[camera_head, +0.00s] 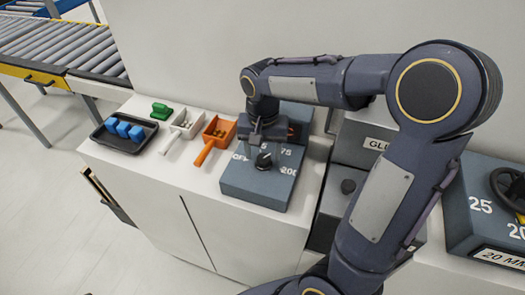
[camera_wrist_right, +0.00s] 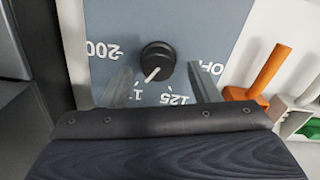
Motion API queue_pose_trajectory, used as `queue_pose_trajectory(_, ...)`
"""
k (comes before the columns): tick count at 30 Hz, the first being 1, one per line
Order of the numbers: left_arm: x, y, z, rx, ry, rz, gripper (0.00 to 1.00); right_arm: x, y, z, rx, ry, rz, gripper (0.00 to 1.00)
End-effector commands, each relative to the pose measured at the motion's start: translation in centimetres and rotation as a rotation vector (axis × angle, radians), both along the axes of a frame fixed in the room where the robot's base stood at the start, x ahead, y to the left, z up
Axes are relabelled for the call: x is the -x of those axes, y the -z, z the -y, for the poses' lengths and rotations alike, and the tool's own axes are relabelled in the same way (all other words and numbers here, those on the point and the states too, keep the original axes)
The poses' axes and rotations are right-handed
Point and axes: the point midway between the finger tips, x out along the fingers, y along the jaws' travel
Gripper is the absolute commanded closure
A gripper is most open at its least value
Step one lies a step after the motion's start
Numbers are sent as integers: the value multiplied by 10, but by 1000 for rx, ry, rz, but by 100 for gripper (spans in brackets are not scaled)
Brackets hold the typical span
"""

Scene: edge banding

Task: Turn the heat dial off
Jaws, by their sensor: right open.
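The heat dial (camera_head: 263,161) is a round black knob on the top of a blue-grey box (camera_head: 240,185). White marks ring it; OFF, 75 and 200 are readable in the head view. In the right wrist view the dial (camera_wrist_right: 158,52) has a white pointer aimed down-left, between 125 and a partly hidden number, away from OFF (camera_wrist_right: 209,68). My right gripper (camera_head: 264,145) is above the dial. Its fingers (camera_wrist_right: 160,75) are open, apart on either side of the knob with visible gaps. My left gripper is not in view.
Left of the box are an orange scoop (camera_head: 215,133), a white scoop (camera_head: 184,126), a green object (camera_head: 161,110) and a black tray (camera_head: 106,143) with blue blocks. Right are the GLUE unit (camera_head: 372,145) and a handwheel box (camera_head: 480,225).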

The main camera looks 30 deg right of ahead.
Motion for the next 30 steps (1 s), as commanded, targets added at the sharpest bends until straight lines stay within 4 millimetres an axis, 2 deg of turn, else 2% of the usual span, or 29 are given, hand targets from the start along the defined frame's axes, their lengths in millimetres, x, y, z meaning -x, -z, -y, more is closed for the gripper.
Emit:
queue_pose_trajectory(5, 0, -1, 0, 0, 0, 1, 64, 0, 13, 1, 0, 1, 0, 44)
queue_pose_trajectory(13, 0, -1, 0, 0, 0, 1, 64, 0, 14, 0, -1, 0, 1, 46)
queue_pose_trajectory(23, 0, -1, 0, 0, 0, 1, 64, 0, 14, 0, 0, 0, 1, 89)
queue_pose_trajectory(30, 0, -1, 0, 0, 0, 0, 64, 0, 14, 0, 0, -20, 1, 89)
